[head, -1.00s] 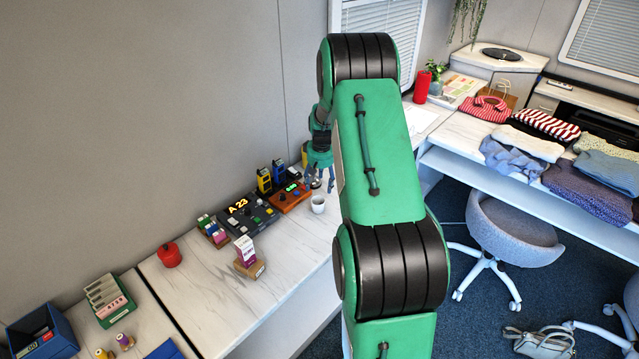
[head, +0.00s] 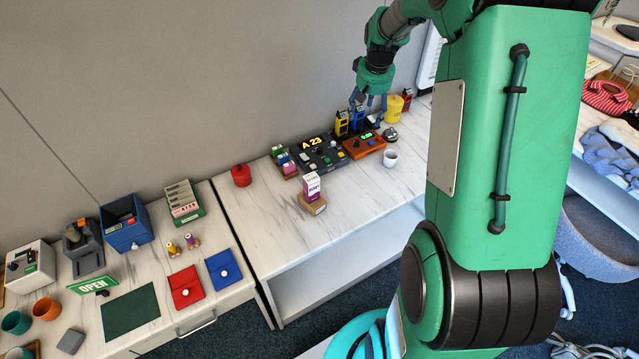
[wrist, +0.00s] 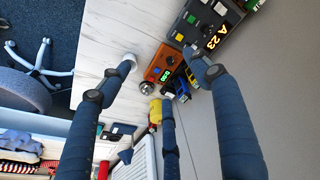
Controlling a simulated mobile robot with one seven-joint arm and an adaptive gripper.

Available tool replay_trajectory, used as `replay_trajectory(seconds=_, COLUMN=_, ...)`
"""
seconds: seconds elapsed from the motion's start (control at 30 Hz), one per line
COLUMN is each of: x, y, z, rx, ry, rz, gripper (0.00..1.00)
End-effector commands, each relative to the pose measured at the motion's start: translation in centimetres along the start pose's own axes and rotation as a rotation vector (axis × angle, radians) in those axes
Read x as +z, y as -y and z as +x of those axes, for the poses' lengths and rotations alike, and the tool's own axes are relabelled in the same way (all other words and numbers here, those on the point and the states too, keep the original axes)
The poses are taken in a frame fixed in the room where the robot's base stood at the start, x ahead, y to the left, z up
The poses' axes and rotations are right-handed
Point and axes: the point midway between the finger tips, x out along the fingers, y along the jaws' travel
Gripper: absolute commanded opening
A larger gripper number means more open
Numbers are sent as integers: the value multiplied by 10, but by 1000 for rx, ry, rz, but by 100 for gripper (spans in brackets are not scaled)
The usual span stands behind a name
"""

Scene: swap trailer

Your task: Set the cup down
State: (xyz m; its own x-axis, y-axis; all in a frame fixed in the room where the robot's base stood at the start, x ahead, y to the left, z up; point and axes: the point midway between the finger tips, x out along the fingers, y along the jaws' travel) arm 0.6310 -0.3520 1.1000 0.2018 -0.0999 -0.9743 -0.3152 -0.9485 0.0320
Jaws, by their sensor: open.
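My gripper (head: 369,103) is open and empty, raised above the yellow and blue handsets at the back of the counter. It is clear of the cup. In the wrist view its blue fingers (wrist: 152,88) are spread wide with nothing between them.
Close by are an orange device (head: 363,146), a black console (head: 318,155), a yellow container (head: 394,108) and a dark bell-like object (head: 390,134). A box on a stand (head: 312,190) and a red pot (head: 241,175) stand further left. The counter's front middle is clear.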

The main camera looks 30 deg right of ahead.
Motion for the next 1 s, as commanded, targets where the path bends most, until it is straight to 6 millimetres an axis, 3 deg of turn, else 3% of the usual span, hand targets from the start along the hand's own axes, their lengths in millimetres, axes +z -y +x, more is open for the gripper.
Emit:
replay_trajectory(seconds=0.03, x=5, y=16, z=-19, rx=-2, ry=-14, rz=-15, gripper=63)
replay_trajectory(seconds=0.2, x=30, y=64, z=-73, rx=-10, ry=-47, rz=-52, gripper=63)
replay_trajectory(seconds=0.5, x=93, y=134, z=-153, rx=-31, ry=-105, rz=-114, gripper=63)
replay_trajectory(seconds=0.7, x=145, y=172, z=-195, rx=-50, ry=-144, rz=-156, gripper=63)
replay_trajectory(seconds=1.0, x=232, y=210, z=-238, rx=-84, ry=-201, rz=-217, gripper=63)
